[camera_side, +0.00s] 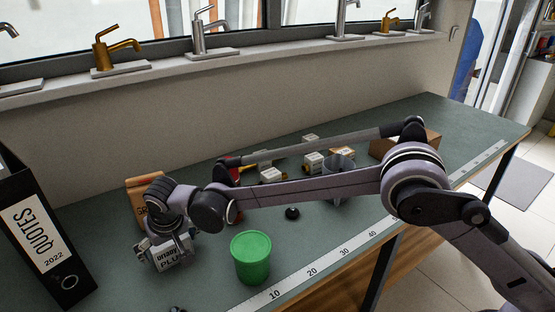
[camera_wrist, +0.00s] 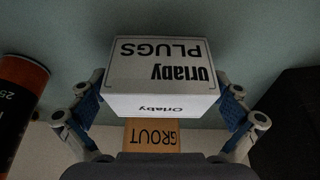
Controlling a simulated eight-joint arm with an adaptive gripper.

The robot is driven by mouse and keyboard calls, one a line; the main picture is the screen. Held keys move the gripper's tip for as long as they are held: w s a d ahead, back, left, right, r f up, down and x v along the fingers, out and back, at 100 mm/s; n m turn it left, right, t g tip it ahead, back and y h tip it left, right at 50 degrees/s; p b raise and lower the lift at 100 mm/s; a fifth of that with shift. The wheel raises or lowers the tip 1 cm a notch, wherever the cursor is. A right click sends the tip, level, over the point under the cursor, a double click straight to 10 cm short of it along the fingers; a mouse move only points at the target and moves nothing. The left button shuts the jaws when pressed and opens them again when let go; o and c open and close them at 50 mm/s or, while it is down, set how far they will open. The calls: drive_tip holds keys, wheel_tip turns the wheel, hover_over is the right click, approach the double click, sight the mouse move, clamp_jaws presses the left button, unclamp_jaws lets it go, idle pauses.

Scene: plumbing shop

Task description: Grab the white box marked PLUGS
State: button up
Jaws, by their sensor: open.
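The white box marked PLUGS (camera_wrist: 160,70) fills the upper middle of the wrist view, its lettering upside down there. In the side view the box (camera_side: 172,258) is at the left of the bench, partly hidden by my gripper (camera_side: 165,243). In the wrist view my gripper (camera_wrist: 161,103) is open, with one finger on each side of the box. The fingers look close to the box's sides, but I cannot tell whether they touch it.
A brown GROUT box (camera_wrist: 151,136) is close by. An orange and dark cylinder (camera_wrist: 20,88) lies left in the wrist view. In the side view a green cup (camera_side: 251,260) stands to the right, and a black QUOTES binder (camera_side: 35,235) stands at left.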

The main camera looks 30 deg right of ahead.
drive_tip(key=c, duration=1.1)
drive_tip(key=shift+o, duration=0.2)
